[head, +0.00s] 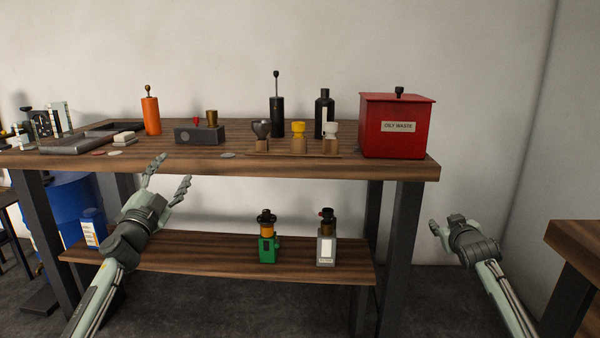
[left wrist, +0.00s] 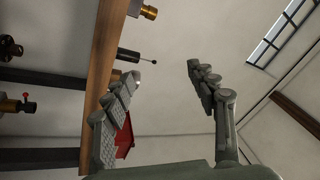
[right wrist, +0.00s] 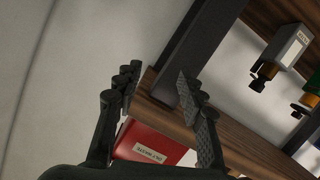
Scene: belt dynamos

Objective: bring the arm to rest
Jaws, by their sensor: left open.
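My left gripper (head: 171,170) is open and empty in front of the workbench's front edge, its fingertips near the height of the bench top. In the left wrist view its two fingers (left wrist: 163,78) stand wide apart with nothing between them. My right gripper (head: 445,224) is at the right, beyond the bench's right end and lower than its top. In the right wrist view its fingers (right wrist: 157,76) are apart and empty, with the bench edge and the red bin behind them. Neither gripper visibly touches anything.
The workbench (head: 350,169) bears an orange grinder (head: 151,115), a grey block (head: 199,135), black bottles, a rack of small cups and a red oily-waste bin (head: 396,125). A lower shelf (head: 190,255) holds a green bottle (head: 267,247) and a grey bottle (head: 326,248). Another table (head: 580,240) stands at right.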

